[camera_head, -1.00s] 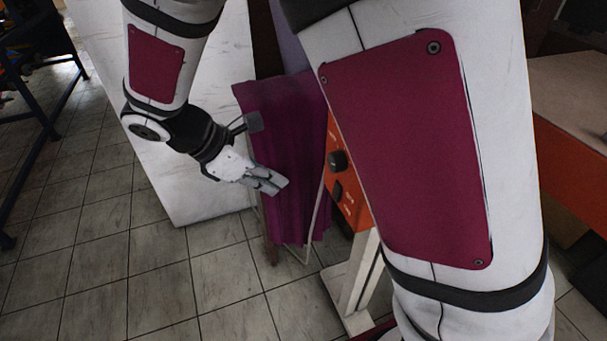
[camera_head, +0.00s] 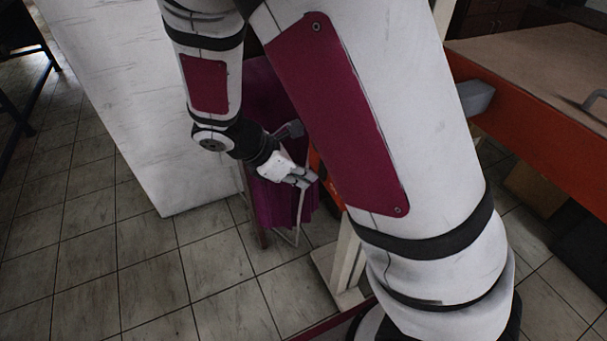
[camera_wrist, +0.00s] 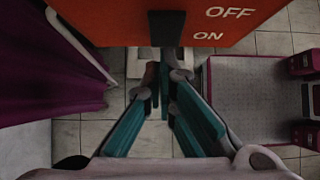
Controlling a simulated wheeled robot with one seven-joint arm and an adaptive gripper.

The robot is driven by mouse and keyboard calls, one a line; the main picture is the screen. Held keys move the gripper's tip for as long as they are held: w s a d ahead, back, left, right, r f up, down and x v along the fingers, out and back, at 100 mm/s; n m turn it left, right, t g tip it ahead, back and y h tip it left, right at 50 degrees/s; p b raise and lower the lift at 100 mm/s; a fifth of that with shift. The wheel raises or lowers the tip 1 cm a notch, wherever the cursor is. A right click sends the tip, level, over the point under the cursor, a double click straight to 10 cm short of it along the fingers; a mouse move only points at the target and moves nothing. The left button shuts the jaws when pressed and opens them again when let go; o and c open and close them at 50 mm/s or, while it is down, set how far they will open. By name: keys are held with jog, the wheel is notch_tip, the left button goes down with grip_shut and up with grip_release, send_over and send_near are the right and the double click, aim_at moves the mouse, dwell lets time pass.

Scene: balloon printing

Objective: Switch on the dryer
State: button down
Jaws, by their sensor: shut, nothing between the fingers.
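The dryer's orange control box (camera_wrist: 110,22) fills the top of the wrist view, with white OFF and ON labels on its right. A dark switch (camera_wrist: 166,27) sits beside the labels at the box's lower edge. My gripper (camera_wrist: 164,78) is shut and empty, its teal-padded fingers pointing at the box just below the switch in the picture. I cannot tell whether the fingertips touch it. In the head view my gripper (camera_head: 308,181) is beside a thin visible strip of the orange box (camera_head: 327,182); my arm hides the rest, including the switch.
A purple cloth (camera_head: 275,205) hangs left of the box, close to my gripper. A white panel (camera_head: 125,110) stands further left. A pale stand (camera_head: 345,265) rises from the tiled floor below. An orange-edged table (camera_head: 545,110) is at the right. Floor at the lower left is clear.

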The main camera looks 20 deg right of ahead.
jog(key=shift+d, duration=0.1)
jog(key=shift+d+f+h, duration=0.15)
jog(key=shift+d+h, duration=0.15)
jog(key=shift+h, duration=0.1)
dwell(0.3)
jog(key=shift+r+p, duration=0.65)
jog(key=shift+r, duration=0.15)
